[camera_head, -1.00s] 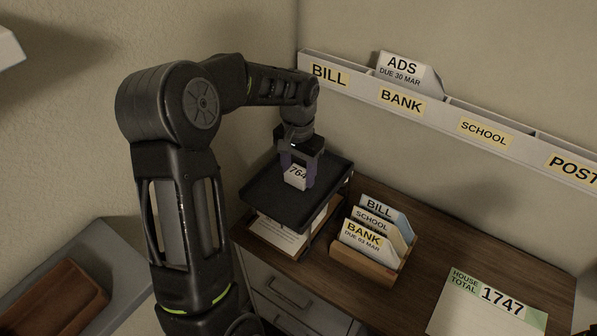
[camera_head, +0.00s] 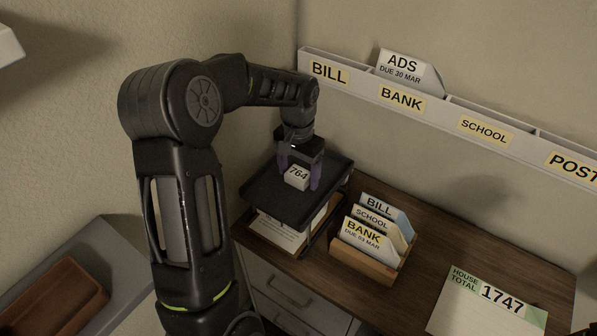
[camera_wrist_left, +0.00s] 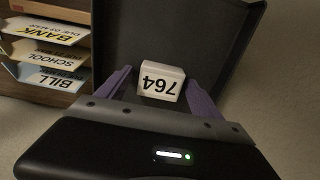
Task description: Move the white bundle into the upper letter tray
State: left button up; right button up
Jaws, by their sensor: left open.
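The white bundle (camera_head: 298,178), marked 764, sits in the upper letter tray (camera_head: 262,194), a black tray on the desk's left end. My left gripper (camera_head: 300,184) is directly above the tray, its purple fingers open on either side of the bundle. In the left wrist view the bundle (camera_wrist_left: 161,82) lies between the spread fingers (camera_wrist_left: 160,90), with gaps on both sides, and the dark tray floor (camera_wrist_left: 150,35) is around it. My right gripper does not show.
A wooden sorter (camera_head: 366,262) with BILL, SCHOOL and BANK envelopes stands right of the tray. A lower tray with papers (camera_head: 283,236) is beneath. A labelled wall rack (camera_head: 450,120) runs behind. A HOUSE TOTAL 1747 sheet (camera_head: 470,308) lies on the blotter side; the desk between is clear.

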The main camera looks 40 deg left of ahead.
aim_at(298, 173)
pick_arm(q)
notch_tip(298, 173, up, 12)
jog(key=shift+r+b, duration=0.15)
jog(key=shift+b, duration=0.3)
